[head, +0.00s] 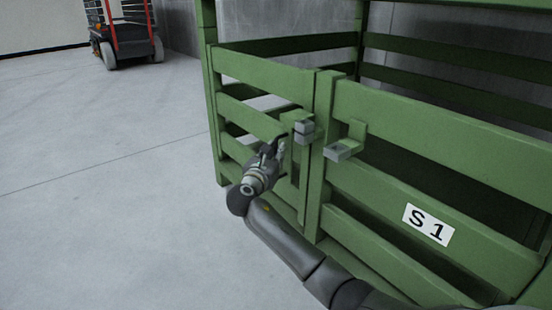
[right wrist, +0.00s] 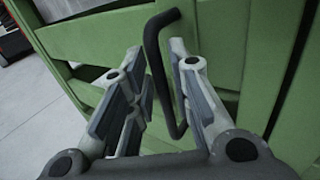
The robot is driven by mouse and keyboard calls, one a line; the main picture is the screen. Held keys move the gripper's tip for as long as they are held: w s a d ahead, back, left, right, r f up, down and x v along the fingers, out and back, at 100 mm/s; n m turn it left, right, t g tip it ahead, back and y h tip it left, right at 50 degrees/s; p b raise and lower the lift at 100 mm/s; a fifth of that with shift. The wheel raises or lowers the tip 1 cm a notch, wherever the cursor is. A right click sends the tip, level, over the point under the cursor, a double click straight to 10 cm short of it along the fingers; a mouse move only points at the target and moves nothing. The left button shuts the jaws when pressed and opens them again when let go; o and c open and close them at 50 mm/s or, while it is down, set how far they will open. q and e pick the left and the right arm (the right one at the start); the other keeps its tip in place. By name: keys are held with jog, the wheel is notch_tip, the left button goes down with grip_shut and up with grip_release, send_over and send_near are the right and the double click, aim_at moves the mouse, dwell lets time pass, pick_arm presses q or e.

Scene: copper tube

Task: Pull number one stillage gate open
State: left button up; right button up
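The green stillage (head: 330,170) stands at the right in the head view, with a white "S 1" sign (head: 428,224) on its right front panel. The slatted left front panel (head: 255,75) meets it at a central post, and the two panels look level there. My right gripper (head: 275,151) is at the left panel, beside the post, and hides most of the handle in the head view. In the right wrist view, a black bar handle (right wrist: 154,60) stands between the fingers of my open right gripper (right wrist: 160,80). Contact cannot be told. My left gripper is out of view.
Grey latch blocks (head: 304,130) sit on the post, with a grey-ended bracket (head: 340,151) to their right. Open concrete floor (head: 100,190) lies left of the stillage. A red and black machine (head: 125,35) stands at the back left.

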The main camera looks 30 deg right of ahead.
jog(key=shift+w+d, duration=0.4)
jog(key=shift+d, duration=0.1)
jog(key=shift+c, duration=0.3)
grip_shut()
